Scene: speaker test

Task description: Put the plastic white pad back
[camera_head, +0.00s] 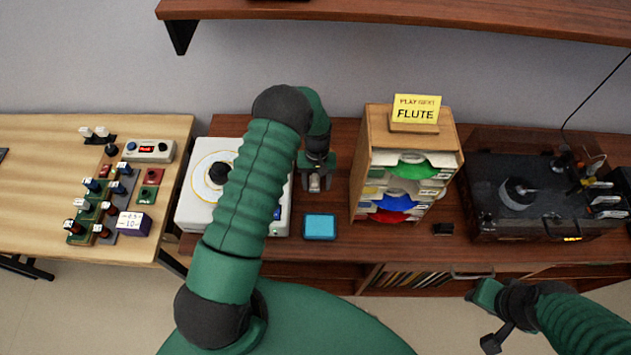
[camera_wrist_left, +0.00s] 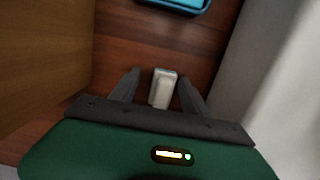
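A small white plastic piece, which looks like the pad (camera_wrist_left: 163,92), lies on the brown tabletop and shows between the fingers of my left gripper (camera_wrist_left: 158,84). In the head view the left gripper (camera_head: 315,183) points down, between the white turntable box and the wooden rack, with the white pad (camera_head: 314,184) at its fingertips. The fingers look open, with a clear gap on the pad's left side and a narrow one on its right. My right gripper (camera_head: 490,320) is low at the right, away from the table; its fingers are unclear.
A blue tray (camera_head: 320,227) lies near the front edge. The white turntable box (camera_head: 190,213) is left, partly behind my arm. The wooden rack (camera_head: 368,152) with a FLUTE sign (camera_head: 416,108) stands close right. A dark record player (camera_head: 490,220) is farther right. A shelf (camera_head: 400,12) hangs above.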

